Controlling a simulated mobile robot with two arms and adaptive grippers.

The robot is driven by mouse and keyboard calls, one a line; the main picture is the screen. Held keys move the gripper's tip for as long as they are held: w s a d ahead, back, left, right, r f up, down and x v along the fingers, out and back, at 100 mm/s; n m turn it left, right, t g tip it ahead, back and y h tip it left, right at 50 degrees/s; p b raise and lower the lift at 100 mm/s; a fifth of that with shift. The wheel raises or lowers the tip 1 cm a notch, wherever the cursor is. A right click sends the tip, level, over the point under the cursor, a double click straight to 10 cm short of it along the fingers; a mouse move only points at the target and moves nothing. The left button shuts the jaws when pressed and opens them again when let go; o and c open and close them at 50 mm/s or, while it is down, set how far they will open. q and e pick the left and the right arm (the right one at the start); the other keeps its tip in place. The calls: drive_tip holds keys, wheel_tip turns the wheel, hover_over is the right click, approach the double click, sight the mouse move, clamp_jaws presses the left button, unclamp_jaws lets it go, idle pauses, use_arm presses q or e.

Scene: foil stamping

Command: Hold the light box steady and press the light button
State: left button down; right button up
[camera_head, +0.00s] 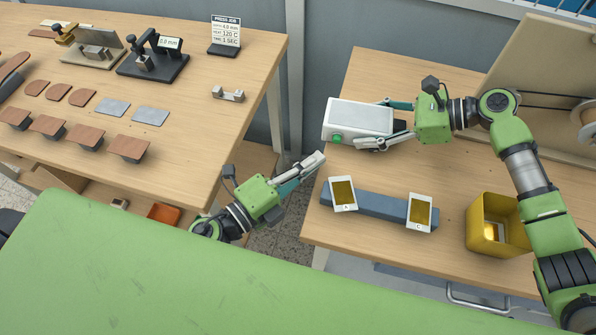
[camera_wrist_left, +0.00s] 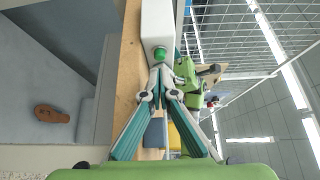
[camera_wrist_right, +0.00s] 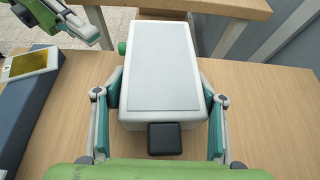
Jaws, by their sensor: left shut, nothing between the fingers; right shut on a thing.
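The light box (camera_head: 358,119) is a white box with a pale top panel, lying on the right table. My right gripper (camera_head: 388,124) is shut on the light box, with one finger along each long side, as the right wrist view (camera_wrist_right: 163,100) shows. My left gripper (camera_head: 318,158) is shut and empty, its tips just short of the button and pointing at it. In the left wrist view the fingertips (camera_wrist_left: 159,68) appear just below the green button (camera_wrist_left: 159,53); whether they touch it I cannot tell.
A blue-grey bar (camera_head: 378,205) with two gold-faced cards, A (camera_head: 343,193) and C (camera_head: 420,212), lies in front of the light box. A yellow bin (camera_head: 490,225) stands at the right. A gap separates the right table from the left table (camera_head: 200,90), which holds leather pieces and tools.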

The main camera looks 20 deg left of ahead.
use_arm(q)
drive_tip(key=shift+v, duration=2.35)
use_arm(e)
drive_tip(key=shift+s+f, duration=0.15)
drive_tip(key=shift+f, duration=0.05)
drive_tip(key=o, duration=0.9)
